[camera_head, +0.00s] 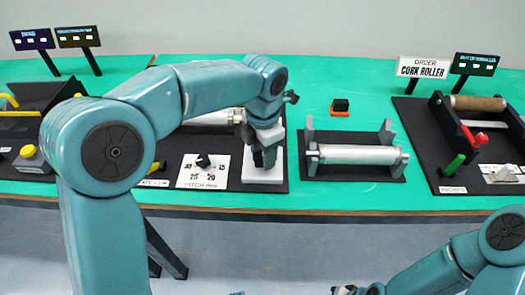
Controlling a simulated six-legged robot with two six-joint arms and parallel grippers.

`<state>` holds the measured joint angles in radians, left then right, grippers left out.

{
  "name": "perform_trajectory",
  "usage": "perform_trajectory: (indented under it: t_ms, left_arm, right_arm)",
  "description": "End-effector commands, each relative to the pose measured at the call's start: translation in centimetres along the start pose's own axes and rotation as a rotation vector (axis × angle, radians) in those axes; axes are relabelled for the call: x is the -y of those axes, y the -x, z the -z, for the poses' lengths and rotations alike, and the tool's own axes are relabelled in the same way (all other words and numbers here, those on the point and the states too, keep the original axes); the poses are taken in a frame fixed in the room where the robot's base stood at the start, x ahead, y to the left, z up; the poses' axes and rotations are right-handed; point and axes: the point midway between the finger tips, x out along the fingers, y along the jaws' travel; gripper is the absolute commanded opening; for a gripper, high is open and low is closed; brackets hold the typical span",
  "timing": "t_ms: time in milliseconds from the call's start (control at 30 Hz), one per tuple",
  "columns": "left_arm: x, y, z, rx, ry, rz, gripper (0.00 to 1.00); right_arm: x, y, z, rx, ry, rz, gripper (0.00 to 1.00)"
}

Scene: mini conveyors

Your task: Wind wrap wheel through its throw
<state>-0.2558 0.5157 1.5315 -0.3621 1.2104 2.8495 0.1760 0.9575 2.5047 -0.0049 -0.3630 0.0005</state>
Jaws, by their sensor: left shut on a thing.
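My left gripper (264,157) points down at the front of a pale grey block (264,177) on the black board in the middle of the bench. It is shut on a small part there, which I take to be the wrap wheel; the fingers hide most of it. A white roller (211,118) lies behind my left arm on the same board. My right gripper (345,290) is low at the bottom edge, away from the bench; its fingers are too small and cut off to judge.
A white dial card with a black knob (204,161) is left of the block.

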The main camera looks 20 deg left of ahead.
Motion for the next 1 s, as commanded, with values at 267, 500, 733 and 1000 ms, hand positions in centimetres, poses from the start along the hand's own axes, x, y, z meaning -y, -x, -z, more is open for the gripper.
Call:
perform_trajectory:
  t_ms: [267,500,733,1000]
  left_arm:
    - [0.04,0.08,-0.12,0.005,0.047,0.000,0.19]
    - [0.02,0.10,-0.13,0.005,0.052,0.000,0.19]
    - [0.00,0.10,-0.11,0.005,0.052,0.000,0.75]
    - [-0.02,0.07,-0.05,0.002,0.050,-0.001,0.75]
  right_arm:
    - [-0.02,-0.06,0.00,0.000,0.000,0.000,0.00]
    - [-0.02,-0.06,0.00,0.000,0.000,0.000,0.00]
    - [-0.02,-0.06,0.00,0.000,0.000,0.000,0.00]
    - [-0.02,-0.06,0.00,0.000,0.000,0.000,0.00]
